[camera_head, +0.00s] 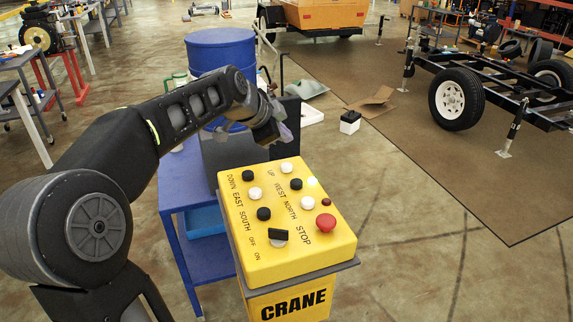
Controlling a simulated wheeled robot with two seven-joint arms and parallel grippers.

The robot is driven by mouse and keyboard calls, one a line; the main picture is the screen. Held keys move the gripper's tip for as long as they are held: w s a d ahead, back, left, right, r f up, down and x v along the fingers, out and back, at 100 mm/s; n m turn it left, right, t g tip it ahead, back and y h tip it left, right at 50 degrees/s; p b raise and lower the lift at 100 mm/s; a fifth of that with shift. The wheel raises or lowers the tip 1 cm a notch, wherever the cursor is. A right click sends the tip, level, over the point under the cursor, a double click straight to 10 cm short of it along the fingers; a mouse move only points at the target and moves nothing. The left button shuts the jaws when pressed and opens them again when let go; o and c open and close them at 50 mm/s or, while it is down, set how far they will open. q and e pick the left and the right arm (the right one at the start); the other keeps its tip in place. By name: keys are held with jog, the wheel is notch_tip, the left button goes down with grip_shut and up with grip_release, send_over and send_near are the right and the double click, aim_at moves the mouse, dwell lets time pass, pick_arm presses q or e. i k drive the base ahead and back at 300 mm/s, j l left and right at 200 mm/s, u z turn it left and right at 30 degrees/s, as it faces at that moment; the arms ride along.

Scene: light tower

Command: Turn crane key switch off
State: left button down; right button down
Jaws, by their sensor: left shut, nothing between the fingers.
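The yellow crane control box (262,262) stands in the lower middle with its sloped top facing me. Its key switch (279,236), a black bar on a pale round base, sits near the front edge beside the OFF and ON labels. A red stop button (326,226) is to its right, and several black and white buttons are behind it. My left gripper (276,128) is shut and empty, above and behind the far edge of the box, apart from the switch. My right gripper is not in view.
A blue cart (205,262) stands left of the box, with a blue drum (221,50) behind. A trailer frame with wheels (458,98) stands on a brown mat (500,190) at the right. The floor right of the box is clear.

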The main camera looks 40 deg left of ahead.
aim_at(278, 238)
jog(key=k+l, duration=0.8)
jog(key=l, duration=0.1)
